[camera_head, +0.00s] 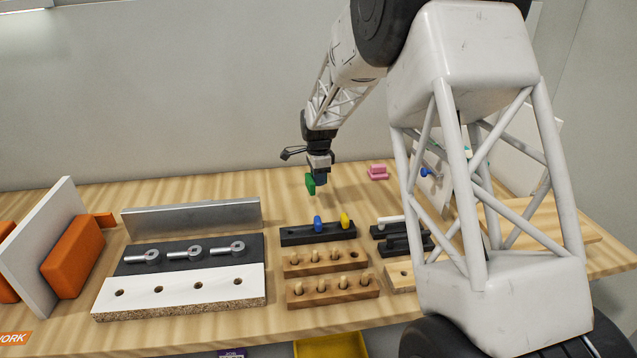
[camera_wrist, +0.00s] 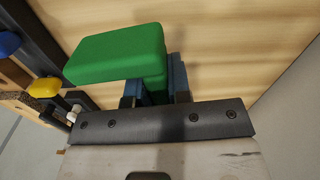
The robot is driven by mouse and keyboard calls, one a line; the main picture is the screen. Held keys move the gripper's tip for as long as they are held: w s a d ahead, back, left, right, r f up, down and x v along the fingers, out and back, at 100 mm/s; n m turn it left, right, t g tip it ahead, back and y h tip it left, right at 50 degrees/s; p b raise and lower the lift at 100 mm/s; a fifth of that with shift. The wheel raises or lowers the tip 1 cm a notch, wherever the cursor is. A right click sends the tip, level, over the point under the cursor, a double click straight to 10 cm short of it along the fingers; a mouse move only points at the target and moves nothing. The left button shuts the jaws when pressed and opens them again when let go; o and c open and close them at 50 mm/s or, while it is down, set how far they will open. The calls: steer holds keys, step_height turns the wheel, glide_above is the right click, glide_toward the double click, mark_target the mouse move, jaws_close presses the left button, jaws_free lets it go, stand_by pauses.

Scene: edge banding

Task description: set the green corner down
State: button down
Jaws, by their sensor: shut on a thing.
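The green corner (camera_head: 310,184) is held in my gripper (camera_head: 320,181) above the back middle of the wooden table. In the wrist view the green corner (camera_wrist: 117,55) has a wide flat arm reaching left and a shorter part between the two blue fingers of my gripper (camera_wrist: 157,85). The fingers are shut on that part. Bare wood lies beneath it, and the head view shows it raised above the tabletop.
A black rack (camera_head: 293,235) with a blue piece (camera_head: 317,223) and a yellow piece (camera_head: 345,220) stands in front of my gripper. Wooden peg blocks (camera_head: 330,298) lie nearer. A pink piece (camera_head: 377,172) is right of the gripper. The table (camera_head: 235,183) behind the rack is clear.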

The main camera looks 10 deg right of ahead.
steer(key=shift+s+d+f+m, duration=0.2)
steer(key=shift+s+d+m, duration=0.1)
steer(key=shift+s+d, duration=0.4)
steer(key=shift+s+d+f+m, duration=0.2)
steer(key=shift+s+d+m, duration=0.1)
steer(key=shift+s+d, duration=0.35)
steer(key=shift+w, duration=0.1)
steer(key=w, duration=0.5)
steer(key=w+f, duration=0.1)
steer(key=w, duration=1)
steer(key=shift+f, duration=0.25)
steer(key=shift+f, duration=0.1)
steer(key=shift+f, duration=1.65)
steer(key=shift+f, duration=0.15)
